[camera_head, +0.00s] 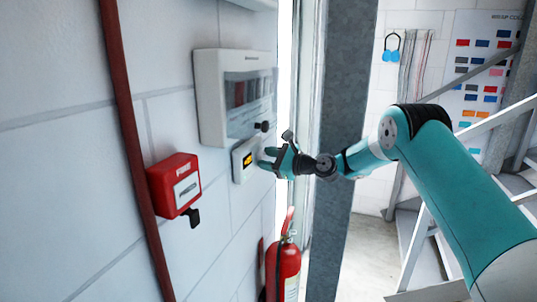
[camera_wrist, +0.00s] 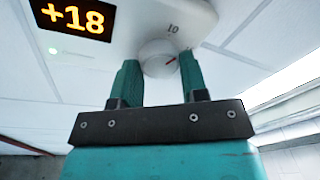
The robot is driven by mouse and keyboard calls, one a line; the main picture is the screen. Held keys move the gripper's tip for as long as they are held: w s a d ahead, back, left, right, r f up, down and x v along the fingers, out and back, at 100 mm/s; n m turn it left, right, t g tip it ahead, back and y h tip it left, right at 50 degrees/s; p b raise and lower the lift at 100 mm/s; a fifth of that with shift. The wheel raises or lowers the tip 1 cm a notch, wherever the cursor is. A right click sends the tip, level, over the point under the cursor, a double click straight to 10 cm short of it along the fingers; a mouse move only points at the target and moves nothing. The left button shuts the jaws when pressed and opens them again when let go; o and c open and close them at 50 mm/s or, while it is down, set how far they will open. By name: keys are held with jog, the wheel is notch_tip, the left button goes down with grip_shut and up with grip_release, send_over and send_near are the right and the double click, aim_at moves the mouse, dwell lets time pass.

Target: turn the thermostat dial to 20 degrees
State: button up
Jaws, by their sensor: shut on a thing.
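The thermostat (camera_head: 240,165) is a small white box with a lit amber display on the wall, below a larger grey-white panel. In the wrist view its display (camera_wrist: 72,18) reads +18. Its round white dial (camera_wrist: 157,60) carries a red pointer mark, and the figure 10 is printed on the housing above it. My gripper (camera_wrist: 158,75) has its two teal fingers on either side of the dial, shut on it. In the head view my gripper (camera_head: 268,159) reaches the thermostat from the right and hides the dial.
A white electrical panel (camera_head: 222,100) is just above the thermostat. A red call-point box (camera_head: 165,187) is to the left, and a fire extinguisher (camera_head: 284,268) hangs or stands below. A grey steel column (camera_head: 345,80) stands behind my gripper, with stairs (camera_head: 425,235) at the right.

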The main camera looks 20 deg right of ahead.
jog(key=m+p, duration=0.1)
jog(key=m, duration=0.2)
jog(key=shift+g+p, duration=0.3)
jog(key=shift+m+g, duration=0.3)
jog(key=shift+m, duration=1)
jog(key=o, duration=0.9)
jog(key=shift+s+d+b, duration=0.3)
jog(key=shift+s+d, duration=0.05)
jog(key=shift+d, duration=0.15)
jog(key=b+v, duration=0.7)
jog(key=v, duration=0.9)
jog(key=shift+s+b, duration=0.2)
jog(key=shift+b, duration=0.1)
